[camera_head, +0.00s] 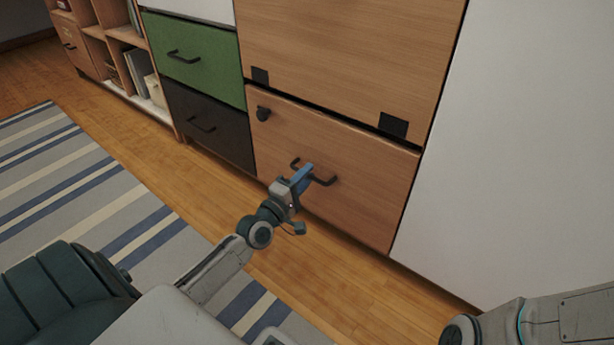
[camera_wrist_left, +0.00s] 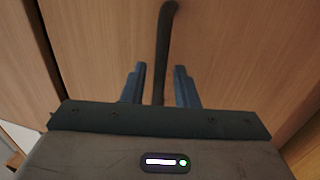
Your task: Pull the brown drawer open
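The brown drawer (camera_head: 363,190) is the low wooden front in the head view, with a dark bar handle (camera_head: 324,181) and a thin dark gap along its top edge. My left gripper (camera_head: 304,175) is at the middle of this handle. In the left wrist view the handle (camera_wrist_left: 165,50) runs between the two blue fingers of my left gripper (camera_wrist_left: 160,85). The fingers stand apart, with space on both sides of the handle. My right gripper is out of view; only part of the right arm shows at the lower right.
A green drawer (camera_head: 194,57) and a black drawer (camera_head: 210,128) are to the left. A wooden panel (camera_head: 350,50) is above. A white panel (camera_head: 500,140) stands to the right. The wooden floor (camera_head: 345,285) in front is clear, with a striped rug (camera_head: 90,200) at left.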

